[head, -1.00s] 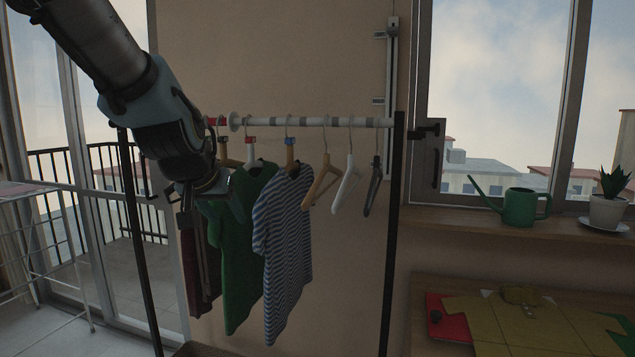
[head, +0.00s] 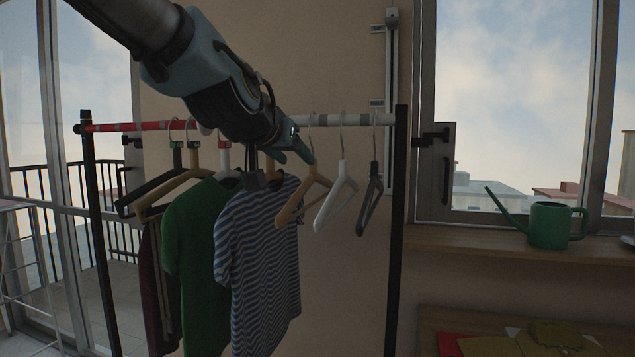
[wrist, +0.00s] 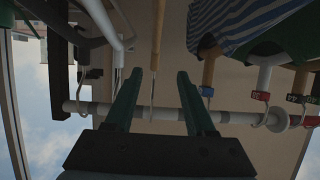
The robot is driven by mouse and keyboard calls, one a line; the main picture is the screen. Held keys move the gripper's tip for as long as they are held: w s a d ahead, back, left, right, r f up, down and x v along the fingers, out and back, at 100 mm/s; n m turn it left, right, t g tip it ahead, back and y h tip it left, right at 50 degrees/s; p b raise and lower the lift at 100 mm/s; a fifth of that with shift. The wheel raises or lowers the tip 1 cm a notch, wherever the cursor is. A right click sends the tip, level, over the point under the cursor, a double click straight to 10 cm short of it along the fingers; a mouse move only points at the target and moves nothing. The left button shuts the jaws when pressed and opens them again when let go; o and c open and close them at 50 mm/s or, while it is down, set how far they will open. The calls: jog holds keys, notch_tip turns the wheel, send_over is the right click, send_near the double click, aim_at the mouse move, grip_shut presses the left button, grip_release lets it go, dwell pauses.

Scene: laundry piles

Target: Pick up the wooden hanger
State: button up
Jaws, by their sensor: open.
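The empty wooden hanger (head: 293,208) hangs by its metal hook from the clothes rail, between the striped shirt and a white hanger. In the wrist view its tan neck (wrist: 157,38) points down toward the rail, and its thin hook runs between my two fingers. My gripper (head: 290,152) is at the top of this hanger, just below the rail, and hides part of the hook in the head view. In the wrist view my gripper (wrist: 153,75) is open, with a gap on each side of the hook.
A white hanger (head: 338,195) and a dark grey hanger (head: 370,200) hang close on the right. The striped shirt (head: 262,265) and green shirt (head: 192,235) hang on the left. The rail (head: 345,120) crosses above, with a black post (head: 396,230) at its right end.

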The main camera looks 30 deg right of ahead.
aim_at(312, 170)
jog(key=shift+s+d+x, duration=0.1)
jog(key=shift+x, duration=1.65)
jog(key=shift+s+d+x, duration=0.1)
jog(key=shift+d+x, duration=0.05)
jog(key=shift+x, duration=1.6)
jog(key=shift+s+d+x, duration=0.1)
jog(key=shift+x, duration=1.65)
grip_shut()
